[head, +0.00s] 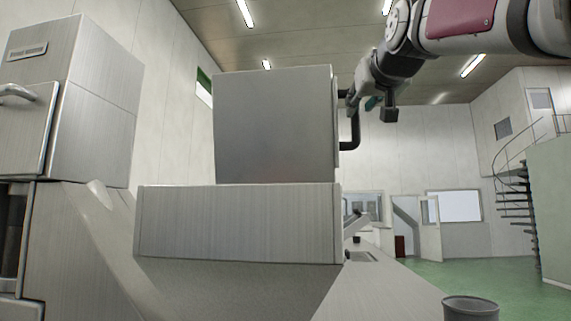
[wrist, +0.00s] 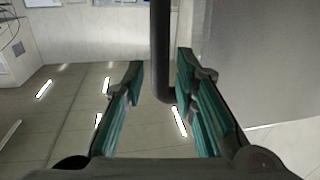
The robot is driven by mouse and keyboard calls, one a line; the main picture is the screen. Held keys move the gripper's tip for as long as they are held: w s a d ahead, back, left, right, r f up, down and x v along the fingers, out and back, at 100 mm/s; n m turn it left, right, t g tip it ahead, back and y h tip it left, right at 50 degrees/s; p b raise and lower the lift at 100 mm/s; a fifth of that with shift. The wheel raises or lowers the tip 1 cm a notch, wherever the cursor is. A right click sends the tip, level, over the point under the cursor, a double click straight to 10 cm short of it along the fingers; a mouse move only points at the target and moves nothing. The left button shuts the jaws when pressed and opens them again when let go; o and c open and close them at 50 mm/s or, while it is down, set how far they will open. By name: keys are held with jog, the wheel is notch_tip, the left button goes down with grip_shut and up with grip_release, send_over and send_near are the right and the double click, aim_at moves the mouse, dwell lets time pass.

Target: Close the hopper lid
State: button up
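The hopper lid (head: 272,125) is a grey metal panel standing upright above the hopper (head: 240,225). Its black bar handle (head: 355,132) sticks out on the right side. My gripper (head: 358,98) is beside the lid at the upper part of this handle. In the wrist view my gripper (wrist: 160,60) is open, with teal pads on both fingers. The handle (wrist: 162,35) runs between the fingers, closer to the right one, with a gap at the left. The lid's face (wrist: 250,60) fills the right of that view. The fingertips are partly hidden in the head view.
A metal cabinet (head: 95,110) with a handle stands at the left. A grey bin (head: 470,308) is at the lower right. Green floor (head: 430,280) lies open at the right, with a spiral stair (head: 515,195) farther back.

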jog(key=shift+w, duration=1.75)
jog(key=shift+c, duration=0.5)
grip_shut()
